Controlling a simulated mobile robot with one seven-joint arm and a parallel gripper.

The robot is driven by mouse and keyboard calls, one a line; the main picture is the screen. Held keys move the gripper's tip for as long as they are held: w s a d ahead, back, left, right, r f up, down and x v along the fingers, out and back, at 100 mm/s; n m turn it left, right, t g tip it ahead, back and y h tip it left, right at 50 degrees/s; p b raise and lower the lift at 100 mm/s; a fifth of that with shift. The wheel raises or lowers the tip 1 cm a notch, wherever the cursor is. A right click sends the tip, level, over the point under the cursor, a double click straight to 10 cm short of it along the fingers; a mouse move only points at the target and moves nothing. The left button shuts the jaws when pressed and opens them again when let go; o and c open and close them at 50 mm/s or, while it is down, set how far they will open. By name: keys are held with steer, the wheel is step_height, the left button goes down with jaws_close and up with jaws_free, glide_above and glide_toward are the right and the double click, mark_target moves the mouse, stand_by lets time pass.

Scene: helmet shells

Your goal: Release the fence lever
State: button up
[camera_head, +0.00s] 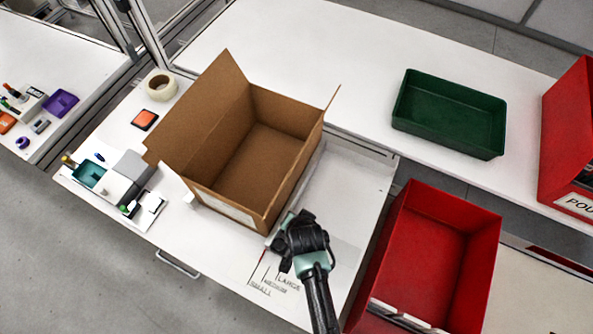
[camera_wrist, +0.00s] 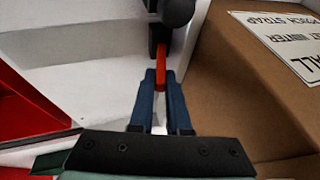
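The fence lever (camera_wrist: 161,58) is a narrow red bar in the wrist view, below a dark rounded part at the top. My gripper's two blue fingers (camera_wrist: 161,88) stand close together on either side of its lower end and appear shut on it. In the head view my gripper (camera_head: 283,232) is at the front right corner of the open cardboard box (camera_head: 205,142). The lever is hidden by my gripper in the head view.
The box stands on a white table (camera_head: 345,195) with printed size marks. A red bin (camera_head: 480,255) is close on the right; a green tray (camera_head: 450,112) stands on the back table. Tape (camera_head: 160,85) and small items lie left of the box.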

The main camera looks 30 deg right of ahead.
jaws_close()
steer(key=shift+w+a+r+g+p, duration=0.15)
steer(key=shift+w+g+p, duration=0.05)
steer(key=shift+g+p, duration=0.1)
steer(key=shift+w+a+g+h, duration=0.15)
steer(key=shift+g+h, duration=0.15)
steer(key=shift+h, duration=0.1)
steer(key=o, duration=0.6)
jaws_free()
steer(key=shift+o, duration=0.2)
